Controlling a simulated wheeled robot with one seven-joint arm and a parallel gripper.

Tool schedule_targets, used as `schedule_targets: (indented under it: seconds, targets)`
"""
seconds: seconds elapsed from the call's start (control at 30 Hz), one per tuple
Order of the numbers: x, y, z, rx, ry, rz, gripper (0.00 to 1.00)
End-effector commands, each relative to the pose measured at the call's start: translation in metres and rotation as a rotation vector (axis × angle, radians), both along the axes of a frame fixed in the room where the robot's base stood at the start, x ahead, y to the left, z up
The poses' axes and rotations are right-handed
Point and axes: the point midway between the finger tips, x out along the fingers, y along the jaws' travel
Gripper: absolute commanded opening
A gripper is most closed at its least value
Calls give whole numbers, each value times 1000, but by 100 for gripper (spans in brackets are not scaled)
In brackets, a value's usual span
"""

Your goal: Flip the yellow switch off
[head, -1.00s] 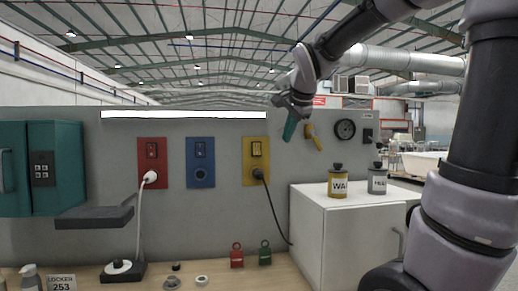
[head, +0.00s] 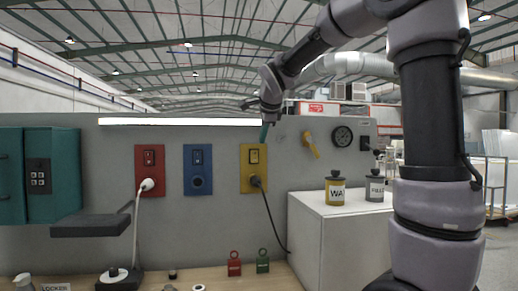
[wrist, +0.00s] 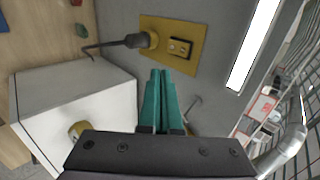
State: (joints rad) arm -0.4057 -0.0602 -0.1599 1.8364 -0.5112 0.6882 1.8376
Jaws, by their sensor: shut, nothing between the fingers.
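The yellow switch plate (head: 254,181) is on the grey wall panel, right of the blue and red plates. In the wrist view the plate (wrist: 165,63) and rocker (wrist: 180,47) lie just beyond my gripper's tips. My gripper (wrist: 161,74) has teal fingers, shut and empty. In the head view my gripper (head: 264,132) is above and slightly right of the yellow plate. I cannot tell whether the fingers touch anything; they appear apart from the rocker.
A red plate (head: 149,185) with a white plug and a blue plate (head: 198,180) are to the left. A white cabinet (head: 320,243) with two canisters stands right, below a yellow wall handle (head: 312,145). A light bar (head: 180,122) runs above the plates.

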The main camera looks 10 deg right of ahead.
Motion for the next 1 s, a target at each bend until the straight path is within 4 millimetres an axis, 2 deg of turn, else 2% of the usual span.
schedule_targets:
  seconds: [0.17,0.5,0.7,1.0]
  targets:
    - [20,0,-21,-1,5,0,0]
    - [73,-1,-69,-2,3,-2,0]
    - [99,0,-70,0,1,-1,0]
    - [108,0,-70,0,1,0,0]
